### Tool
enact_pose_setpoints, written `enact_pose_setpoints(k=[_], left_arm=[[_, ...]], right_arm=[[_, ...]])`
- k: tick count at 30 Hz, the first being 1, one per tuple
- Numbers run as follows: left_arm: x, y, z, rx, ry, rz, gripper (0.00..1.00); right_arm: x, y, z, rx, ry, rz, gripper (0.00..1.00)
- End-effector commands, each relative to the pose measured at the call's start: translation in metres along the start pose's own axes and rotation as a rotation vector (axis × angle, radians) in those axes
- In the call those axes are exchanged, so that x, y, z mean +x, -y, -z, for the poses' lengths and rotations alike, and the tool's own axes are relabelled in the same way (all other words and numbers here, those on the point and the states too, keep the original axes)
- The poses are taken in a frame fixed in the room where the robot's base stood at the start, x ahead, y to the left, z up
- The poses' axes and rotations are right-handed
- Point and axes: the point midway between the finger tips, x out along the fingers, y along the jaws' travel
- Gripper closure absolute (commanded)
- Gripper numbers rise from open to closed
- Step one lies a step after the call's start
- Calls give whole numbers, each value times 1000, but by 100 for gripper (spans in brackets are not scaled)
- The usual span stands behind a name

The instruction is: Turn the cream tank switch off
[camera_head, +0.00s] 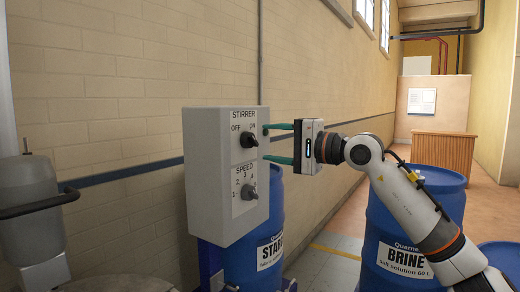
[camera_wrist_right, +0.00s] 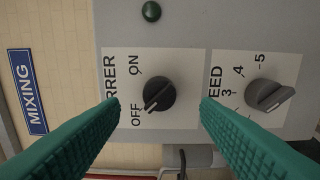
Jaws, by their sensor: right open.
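A pale grey control box (camera_head: 205,170) faces my right arm in the head view. Its upper panel reads STIRRER, with OFF and ON beside a black knob (camera_head: 250,141). In the right wrist view, the pale mark on this knob (camera_wrist_right: 159,94) points to the lower left, toward OFF. A SPEED knob (camera_head: 248,192) sits below it; it also shows in the wrist view (camera_wrist_right: 268,96). My right gripper (camera_head: 266,145) is open, its green fingers reaching toward the box. In the wrist view, the stirrer knob appears between the spread fingertips. I see no cream tank label. My left gripper is not in view.
A blue starch drum (camera_head: 262,238) stands behind the box, and a blue brine drum (camera_head: 398,225) stands under my right arm. A grey fixture with a black bar (camera_head: 30,200) is at the left. A wooden counter (camera_head: 442,152) is farther back.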

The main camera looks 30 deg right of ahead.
Motion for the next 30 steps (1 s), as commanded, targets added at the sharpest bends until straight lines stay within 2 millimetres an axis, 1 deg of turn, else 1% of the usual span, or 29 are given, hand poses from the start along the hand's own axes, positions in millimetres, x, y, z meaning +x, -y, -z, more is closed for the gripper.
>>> enact_pose_setpoints(k=[1,6,9,12,16,30], left_arm=[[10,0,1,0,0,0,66],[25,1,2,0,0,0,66],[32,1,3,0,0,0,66],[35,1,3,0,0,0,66],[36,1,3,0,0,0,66],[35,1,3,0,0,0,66]], right_arm=[[-12,6,0,-4,4,2,43],[-46,5,0,-3,3,2,43],[-59,5,0,-1,2,3,43],[-68,3,0,-1,1,3,43],[-72,1,0,-2,0,2,43],[-72,0,0,0,-1,1,43]])
